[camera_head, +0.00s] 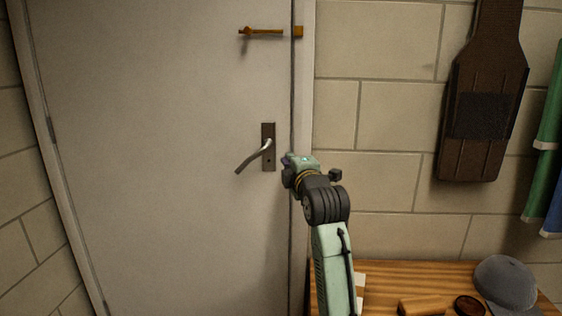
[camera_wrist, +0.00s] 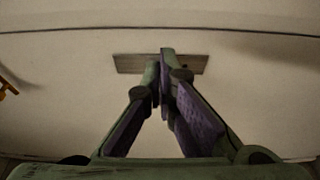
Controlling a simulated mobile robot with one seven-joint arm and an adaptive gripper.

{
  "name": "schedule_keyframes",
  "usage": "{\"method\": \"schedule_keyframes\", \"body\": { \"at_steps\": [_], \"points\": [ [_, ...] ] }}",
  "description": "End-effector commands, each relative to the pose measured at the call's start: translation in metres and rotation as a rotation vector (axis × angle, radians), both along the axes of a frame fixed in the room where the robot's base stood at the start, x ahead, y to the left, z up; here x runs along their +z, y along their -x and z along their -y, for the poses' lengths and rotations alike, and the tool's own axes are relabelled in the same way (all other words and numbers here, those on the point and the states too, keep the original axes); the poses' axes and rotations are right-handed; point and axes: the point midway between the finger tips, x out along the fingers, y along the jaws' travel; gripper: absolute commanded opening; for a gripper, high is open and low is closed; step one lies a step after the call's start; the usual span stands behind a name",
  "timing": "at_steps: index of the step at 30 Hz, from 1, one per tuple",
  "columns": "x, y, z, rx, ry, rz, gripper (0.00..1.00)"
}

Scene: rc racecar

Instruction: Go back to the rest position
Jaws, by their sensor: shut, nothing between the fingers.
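My gripper (camera_head: 287,161) is at the end of my raised arm, in front of the door's right edge and just right of the door handle (camera_head: 254,158). In the wrist view its two fingers (camera_wrist: 161,60) come together at the tips with nothing between them. The fingertips overlap the handle's dark plate (camera_wrist: 190,64) there, and I cannot tell how far they are from it. The silver lever slants down to the left in the head view. In the wrist view the lever is hidden or cannot be made out.
The pale door (camera_head: 140,150) looks closed, with an orange latch (camera_head: 265,32) above the handle. A wooden table (camera_head: 385,275) at the lower right holds a grey cap (camera_head: 505,283) and small items. A brown padded item (camera_head: 483,110) and green cloth (camera_head: 548,140) hang on the wall.

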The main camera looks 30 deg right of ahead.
Motion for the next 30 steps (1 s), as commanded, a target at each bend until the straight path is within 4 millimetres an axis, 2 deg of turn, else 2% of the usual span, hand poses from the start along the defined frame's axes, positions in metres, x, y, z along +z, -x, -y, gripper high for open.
{"method": "schedule_keyframes", "body": {
  "at_steps": [3, 9, 18, 20, 23, 26, 30],
  "points": [
    [-0.004, 0.025, 0.005, -0.001, -0.001, 0.001, 0.00],
    [-0.002, 0.049, 0.009, 0.001, -0.002, 0.000, 0.00],
    [-0.001, 0.055, 0.010, 0.002, -0.002, -0.001, 0.00],
    [0.000, 0.047, -0.001, 0.020, -0.008, 0.012, 0.00],
    [0.008, 0.027, -0.039, 0.077, -0.035, 0.059, 0.00],
    [0.021, 0.001, -0.102, 0.170, -0.087, 0.136, 0.00],
    [0.043, -0.022, -0.206, 0.334, -0.192, 0.256, 0.00]
  ]
}}
